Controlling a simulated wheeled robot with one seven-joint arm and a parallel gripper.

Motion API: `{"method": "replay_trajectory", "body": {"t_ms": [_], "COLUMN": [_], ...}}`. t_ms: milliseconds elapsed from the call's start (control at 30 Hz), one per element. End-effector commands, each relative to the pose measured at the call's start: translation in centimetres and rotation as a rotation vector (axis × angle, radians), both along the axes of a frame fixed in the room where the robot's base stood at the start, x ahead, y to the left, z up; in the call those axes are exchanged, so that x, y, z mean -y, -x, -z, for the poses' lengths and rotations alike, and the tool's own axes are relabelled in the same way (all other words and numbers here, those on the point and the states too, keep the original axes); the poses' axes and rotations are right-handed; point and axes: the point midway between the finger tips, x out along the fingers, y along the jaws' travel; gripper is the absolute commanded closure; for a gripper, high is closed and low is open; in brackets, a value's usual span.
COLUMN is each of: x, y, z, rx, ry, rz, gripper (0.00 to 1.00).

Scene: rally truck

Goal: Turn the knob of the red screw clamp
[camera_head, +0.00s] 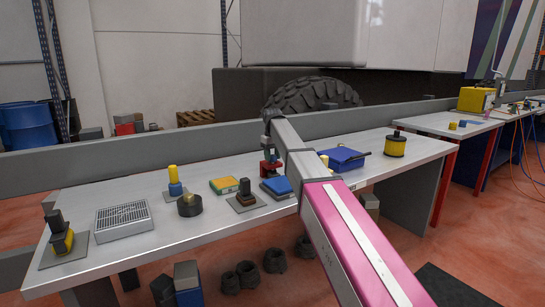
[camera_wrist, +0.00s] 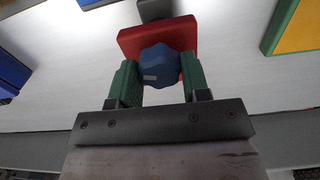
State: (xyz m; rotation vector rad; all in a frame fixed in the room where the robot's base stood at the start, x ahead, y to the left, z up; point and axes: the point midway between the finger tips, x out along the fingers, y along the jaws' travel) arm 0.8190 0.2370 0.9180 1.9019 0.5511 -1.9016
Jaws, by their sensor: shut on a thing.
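The red screw clamp (camera_head: 270,166) stands on the grey workbench, just left of my forearm in the head view. In the wrist view its red body (camera_wrist: 158,36) lies straight ahead, with its blue lobed knob (camera_wrist: 159,65) toward me. My gripper (camera_wrist: 159,80) has a green finger on each side of the knob and is shut on it. A pale mark shows on the knob's face. In the head view my gripper is small, and its fingers and the knob cannot be made out clearly.
A blue block (camera_head: 276,187) and a dark block on a grey plate (camera_head: 245,197) stand close in front of the clamp. A green and yellow box (camera_head: 224,185) lies to the left. A blue case (camera_head: 343,158) and a yellow spool (camera_head: 395,146) lie to the right.

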Motion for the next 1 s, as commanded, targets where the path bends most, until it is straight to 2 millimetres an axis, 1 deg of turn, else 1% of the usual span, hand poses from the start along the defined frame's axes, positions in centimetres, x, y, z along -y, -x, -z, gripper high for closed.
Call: {"method": "replay_trajectory", "body": {"t_ms": [100,367,400,467,767,867,967,1000], "x": [0.0,0.0,0.0,0.0,0.0,0.0,0.0,0.0], "y": [0.0,0.0,0.0,0.0,0.0,-0.1,-0.1,-0.1], "z": [0.0,0.0,0.0,0.0,-0.1,-0.7,-2.0,-2.7], "rx": [0.0,0.0,0.0,0.0,0.0,0.0,0.001,0.002], "ry": [0.0,0.0,0.0,0.0,0.0,0.0,-0.001,-0.001], "rz": [0.038,0.043,0.042,0.042,0.041,0.041,0.041,0.041], "gripper": [0.81,0.81,0.51,0.31,0.31,0.31,0.31,0.31]}}
